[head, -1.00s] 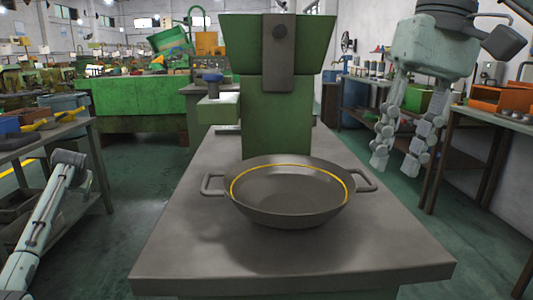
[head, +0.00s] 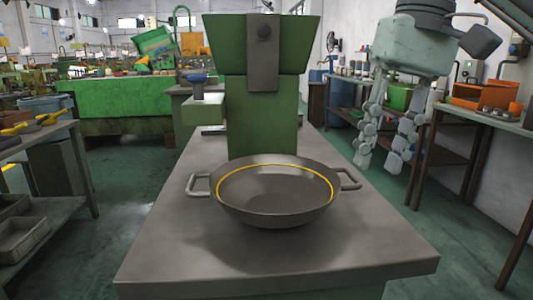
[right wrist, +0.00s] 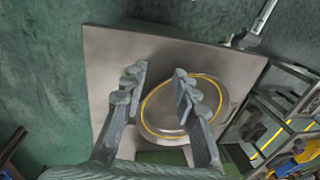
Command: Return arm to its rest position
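A grey two-handled pan (head: 275,205) with a yellow ring inside its rim sits on the grey worktable (head: 270,262), in front of the green machine (head: 265,105). My right gripper (head: 378,160) hangs to the right of the pan and above it in the head view, fingers pointing down, spread and empty. The right wrist view shows its open fingers (right wrist: 160,78) with the pan (right wrist: 182,112) below and nothing between them. My left gripper is out of the head view; a pale arm with a small dark end (right wrist: 242,40), seemingly mine, shows near the table corner in the right wrist view.
A metal shelf (head: 45,235) with trays stands at the left. A bench with an orange box (head: 485,95) stands at the right, behind my right arm. Green floor (head: 125,210) lies open between shelf and worktable.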

